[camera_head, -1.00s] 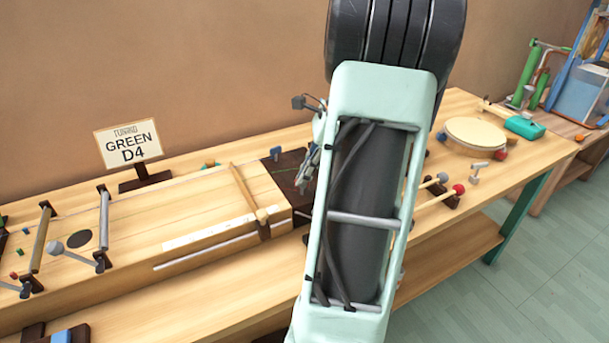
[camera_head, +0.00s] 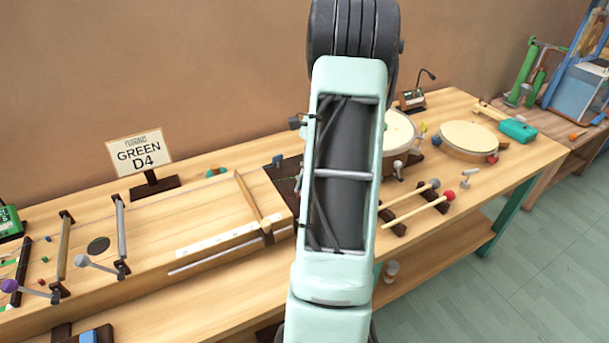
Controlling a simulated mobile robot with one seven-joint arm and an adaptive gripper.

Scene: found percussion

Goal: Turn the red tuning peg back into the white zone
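The long wooden string instrument (camera_head: 150,225) lies on the bench at the left. A dark block (camera_head: 284,178) sits at its right end, with a small blue peg (camera_head: 277,161) on it. My arm covers the right part of this block. A sign (camera_head: 139,153) reading "GREEN D4" stands behind the instrument. My gripper is hidden behind my arm.
A green-faced device (camera_head: 10,224) stands at the far left. Right of my arm are a white-topped drum (camera_head: 398,130), a flat round drum (camera_head: 468,137), a red-headed mallet (camera_head: 420,209) and a grey-headed mallet (camera_head: 408,195). A jar (camera_head: 391,271) shows below the bench top.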

